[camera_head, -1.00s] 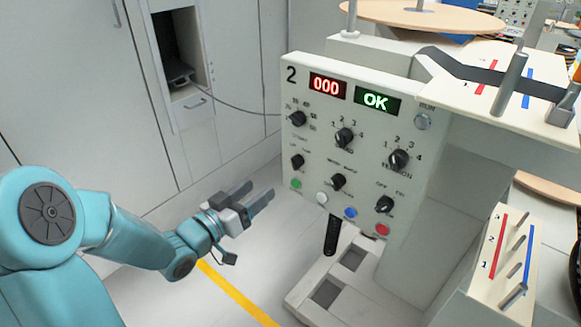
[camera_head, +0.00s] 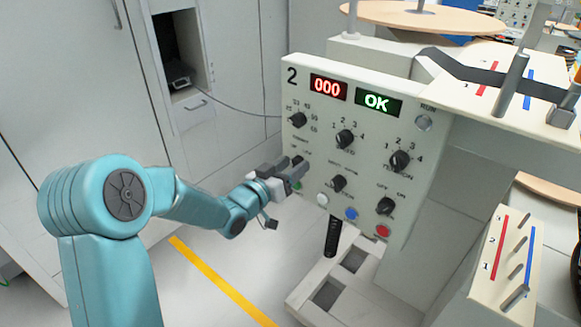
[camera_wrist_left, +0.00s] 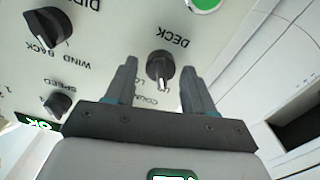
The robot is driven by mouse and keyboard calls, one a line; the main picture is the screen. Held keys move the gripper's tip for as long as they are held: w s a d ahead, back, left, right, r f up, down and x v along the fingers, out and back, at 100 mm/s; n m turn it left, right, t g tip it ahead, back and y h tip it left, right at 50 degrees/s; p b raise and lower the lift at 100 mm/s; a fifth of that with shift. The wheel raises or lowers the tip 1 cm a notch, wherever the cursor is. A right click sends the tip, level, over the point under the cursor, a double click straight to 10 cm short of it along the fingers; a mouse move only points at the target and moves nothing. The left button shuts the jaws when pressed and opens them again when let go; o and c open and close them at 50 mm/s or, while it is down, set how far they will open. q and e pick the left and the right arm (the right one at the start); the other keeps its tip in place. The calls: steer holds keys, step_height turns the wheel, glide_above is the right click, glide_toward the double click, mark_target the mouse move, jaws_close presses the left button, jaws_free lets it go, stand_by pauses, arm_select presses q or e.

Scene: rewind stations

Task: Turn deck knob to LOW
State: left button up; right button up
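The deck knob (camera_wrist_left: 160,66) is a small dark knob on the pale panel, with the label DECK beside it in the upside-down left wrist view. My left gripper (camera_wrist_left: 160,72) is open, with one finger on each side of the knob and a gap to both. In the head view my left gripper (camera_head: 297,168) is at the panel's left side and partly hides the deck knob (camera_head: 297,160). My right gripper is not in view.
The panel (camera_head: 362,148) carries other knobs, such as the wind back knob (camera_wrist_left: 48,29) and speed knob (camera_wrist_left: 57,103). A green button (camera_head: 296,184) is just below my gripper. The red display (camera_head: 328,87) reads 000 and the green one (camera_head: 378,102) reads OK.

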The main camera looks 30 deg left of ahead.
arm_select(q)
steer(key=c, duration=0.7)
steer(key=shift+f+b, duration=0.1)
steer(key=shift+b, duration=0.5)
steer(key=shift+c, duration=0.2)
steer(key=shift+d+m+b, duration=0.15)
steer(key=shift+m+b, duration=5.75)
steer(key=shift+b, duration=1.25)
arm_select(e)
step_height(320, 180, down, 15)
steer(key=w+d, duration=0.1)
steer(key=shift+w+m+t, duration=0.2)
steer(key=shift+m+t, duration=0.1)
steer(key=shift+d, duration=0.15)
arm_select(q)
steer(key=o, duration=1)
steer(key=shift+o, duration=0.2)
steer(key=shift+s, duration=0.1)
